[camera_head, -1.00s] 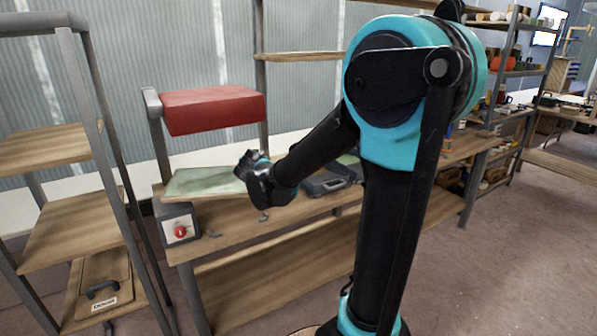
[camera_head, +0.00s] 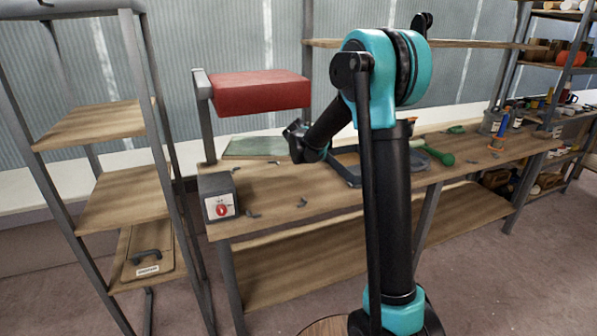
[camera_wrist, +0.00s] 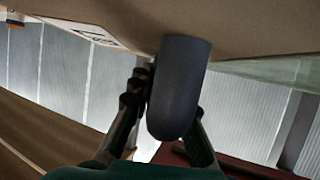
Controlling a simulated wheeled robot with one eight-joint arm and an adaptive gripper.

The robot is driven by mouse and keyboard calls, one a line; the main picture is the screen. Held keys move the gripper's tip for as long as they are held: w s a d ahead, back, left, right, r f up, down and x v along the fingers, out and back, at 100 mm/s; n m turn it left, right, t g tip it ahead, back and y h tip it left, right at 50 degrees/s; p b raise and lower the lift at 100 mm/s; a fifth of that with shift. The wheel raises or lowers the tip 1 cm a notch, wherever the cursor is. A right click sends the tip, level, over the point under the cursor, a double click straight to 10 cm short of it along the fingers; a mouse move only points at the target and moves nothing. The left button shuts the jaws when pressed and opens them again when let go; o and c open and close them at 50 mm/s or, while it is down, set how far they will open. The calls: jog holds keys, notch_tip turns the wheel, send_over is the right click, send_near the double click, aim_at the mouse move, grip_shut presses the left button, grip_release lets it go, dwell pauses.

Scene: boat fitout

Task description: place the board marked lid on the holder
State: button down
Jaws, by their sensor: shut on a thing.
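In the wrist view, my gripper (camera_wrist: 165,115) is shut on the dark rounded handle (camera_wrist: 180,85) of a brown board (camera_wrist: 240,25). The board fills the top of that view. A white label (camera_wrist: 85,32) on it is too slanted to read. In the head view, my gripper (camera_head: 298,135) is above the workbench, just right of a green sheet; the held board cannot be made out there. A dark frame (camera_head: 350,178) lies on the bench, partly behind my arm; I cannot tell whether it is the holder.
A red block (camera_head: 262,92) on a post overhangs the bench (camera_head: 275,190). A switch box (camera_head: 217,197), small hooks (camera_head: 302,203) and a green sheet (camera_head: 255,147) are on the bench. Another handled board (camera_head: 145,262) is on the left rack's low shelf. A green-handled tool (camera_head: 437,154) lies at right.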

notch_tip(320, 180, down, 16)
jog(key=shift+r, duration=0.1)
dwell(0.5)
jog(key=c, duration=1.4)
grip_release()
jog(key=shift+f, duration=0.2)
jog(key=shift+c, duration=0.2)
